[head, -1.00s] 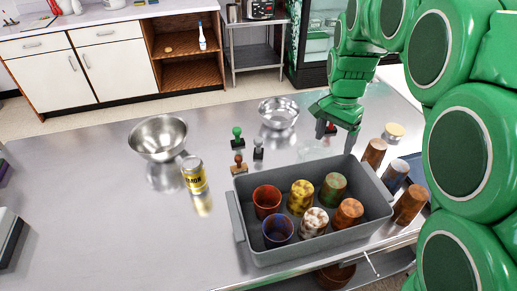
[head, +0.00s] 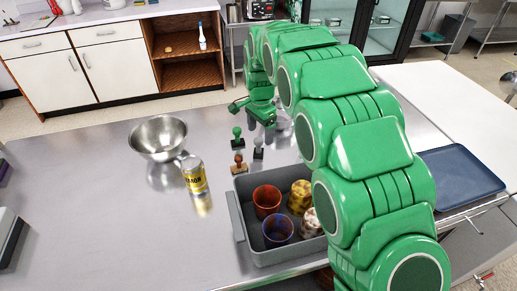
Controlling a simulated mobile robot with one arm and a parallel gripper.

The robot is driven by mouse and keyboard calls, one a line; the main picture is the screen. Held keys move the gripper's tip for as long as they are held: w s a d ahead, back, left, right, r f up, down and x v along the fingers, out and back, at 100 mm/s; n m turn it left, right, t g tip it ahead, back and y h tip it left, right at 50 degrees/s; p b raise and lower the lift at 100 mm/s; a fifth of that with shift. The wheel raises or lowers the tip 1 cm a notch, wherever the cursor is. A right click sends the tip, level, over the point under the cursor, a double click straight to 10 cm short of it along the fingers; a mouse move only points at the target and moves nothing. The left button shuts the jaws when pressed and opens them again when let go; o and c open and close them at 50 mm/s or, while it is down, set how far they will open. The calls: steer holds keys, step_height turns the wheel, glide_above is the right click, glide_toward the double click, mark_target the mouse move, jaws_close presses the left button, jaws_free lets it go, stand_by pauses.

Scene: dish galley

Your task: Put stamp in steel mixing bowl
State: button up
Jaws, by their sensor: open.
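Several stamps stand on the steel table: one with a green knob (head: 237,134), a dark grey one (head: 258,152) and a brown wooden one (head: 238,164). A shiny steel mixing bowl (head: 158,138) stands to their left and looks empty. A second, smaller metal bowl (head: 284,125) is mostly hidden behind my arm. My gripper (head: 254,114) is open, above the table just behind and right of the green-knobbed stamp. No object shows between its fingers, and the arm partly hides them.
My arm covers the bin's right part. A blue tray (head: 461,175) lies at the right. The table's left middle is clear.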

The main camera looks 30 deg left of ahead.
mark_target(258, 152)
steer(key=shift+f, duration=1.45)
steer(key=shift+s+a+f, duration=0.15)
steer(key=shift+f, duration=1.1)
steer(key=shift+s+a+f, duration=0.1)
steer(key=shift+s+f, duration=0.05)
steer(key=shift+f, duration=1.1)
steer(key=shift+c, duration=0.3)
steer(key=c, duration=1)
steer(key=shift+r, duration=5.05)
steer(key=shift+c, duration=0.2)
